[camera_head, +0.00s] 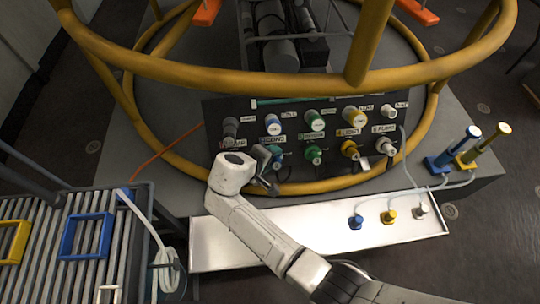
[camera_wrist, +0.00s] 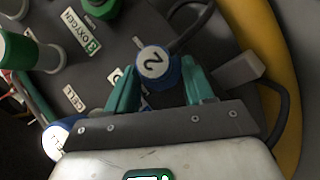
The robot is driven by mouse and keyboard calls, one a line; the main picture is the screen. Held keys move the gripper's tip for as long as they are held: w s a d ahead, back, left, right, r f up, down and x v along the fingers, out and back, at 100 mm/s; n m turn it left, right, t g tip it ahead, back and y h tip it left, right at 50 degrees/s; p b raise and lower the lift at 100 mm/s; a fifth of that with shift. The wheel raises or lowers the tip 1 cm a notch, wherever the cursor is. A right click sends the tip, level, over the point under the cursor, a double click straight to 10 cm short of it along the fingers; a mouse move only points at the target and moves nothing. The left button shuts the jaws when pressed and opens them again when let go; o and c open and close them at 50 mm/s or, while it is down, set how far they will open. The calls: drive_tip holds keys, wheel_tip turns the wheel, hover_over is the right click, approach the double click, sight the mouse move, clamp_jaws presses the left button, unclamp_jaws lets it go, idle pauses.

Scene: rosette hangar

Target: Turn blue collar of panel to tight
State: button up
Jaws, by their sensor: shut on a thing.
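The dark panel (camera_head: 330,171) stands on the grey platform, with two rows of coloured connectors. A blue collar with a cap marked "2" (camera_wrist: 155,66) sits between the teal fingers of my gripper (camera_wrist: 152,88), which is shut on it. In the head view this collar (camera_head: 277,153) is in the lower row, partly hidden by my gripper (camera_head: 268,168). Another blue connector with a white face (camera_head: 273,124) is in the row above; a blue one with a white face (camera_wrist: 57,138) shows at lower left in the wrist view. I cannot read how tight the collar is.
Green (camera_head: 313,155), yellow (camera_head: 350,149) and white (camera_head: 386,147) connectors sit to the right. A yellow tubular frame (camera_head: 170,158) curves around the panel. A white tray (camera_head: 300,237) below holds small coloured plugs. A slatted rack (camera_head: 120,250) stands at left.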

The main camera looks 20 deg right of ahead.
drive_tip(key=shift+y, duration=0.3)
idle(0.4)
drive_tip(key=o, duration=1)
drive_tip(key=shift+o, duration=0.2)
drive_tip(key=p+v, duration=0.3)
drive_tip(key=v, duration=0.7)
drive_tip(key=shift+a+r+p, duration=0.25)
drive_tip(key=shift+a+p, duration=0.05)
drive_tip(key=shift+s, duration=0.1)
